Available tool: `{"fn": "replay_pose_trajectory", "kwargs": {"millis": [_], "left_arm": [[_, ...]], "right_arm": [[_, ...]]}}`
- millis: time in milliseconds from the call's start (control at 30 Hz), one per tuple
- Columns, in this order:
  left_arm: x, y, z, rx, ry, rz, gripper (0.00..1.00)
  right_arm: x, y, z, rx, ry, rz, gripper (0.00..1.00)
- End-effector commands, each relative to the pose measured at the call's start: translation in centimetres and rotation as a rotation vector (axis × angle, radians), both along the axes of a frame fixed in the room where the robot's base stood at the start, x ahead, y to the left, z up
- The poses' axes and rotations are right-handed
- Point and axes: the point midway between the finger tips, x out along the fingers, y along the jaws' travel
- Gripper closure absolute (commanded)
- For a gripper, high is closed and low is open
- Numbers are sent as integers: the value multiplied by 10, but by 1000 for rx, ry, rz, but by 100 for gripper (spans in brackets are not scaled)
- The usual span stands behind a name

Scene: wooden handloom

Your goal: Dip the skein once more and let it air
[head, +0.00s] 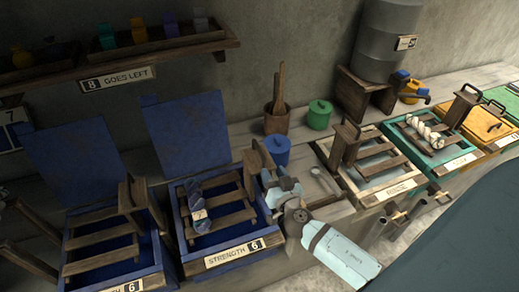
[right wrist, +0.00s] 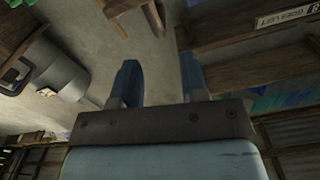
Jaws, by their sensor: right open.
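A twisted skein (head: 198,207), dark blue with a pale band, lies on the slatted wooden rack of the blue vat (head: 178,222) labelled "STRENGTH 6". The liquid under the slats looks dark blue. My right gripper (head: 270,176) is over the right side of this vat, close to its upright wooden handle (head: 250,172). It is apart from the skein. In the right wrist view its two blue fingers (right wrist: 158,78) are spread with nothing between them. My left gripper is not in view.
Another blue vat (head: 160,257) stands at left. To the right are the rinse tub (head: 375,198), a green tub (head: 437,172) bearing a pale twisted skein (head: 425,131), and a yellow tub (head: 490,143). A blue pot (head: 277,150) and a green pot (head: 320,115) stand behind.

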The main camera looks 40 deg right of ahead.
Motion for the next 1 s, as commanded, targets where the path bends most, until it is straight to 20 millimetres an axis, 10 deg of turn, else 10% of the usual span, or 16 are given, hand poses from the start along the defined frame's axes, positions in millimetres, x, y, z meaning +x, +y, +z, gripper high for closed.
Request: {"fn": "replay_pose_trajectory", "kwargs": {"millis": [400,867,1000], "left_arm": [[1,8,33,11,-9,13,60],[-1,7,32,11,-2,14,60],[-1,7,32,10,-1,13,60]], "right_arm": [[78,-19,3,0,0,0,60],[92,-22,0,0,1,0,60],[92,-22,0,0,1,0,87]]}}
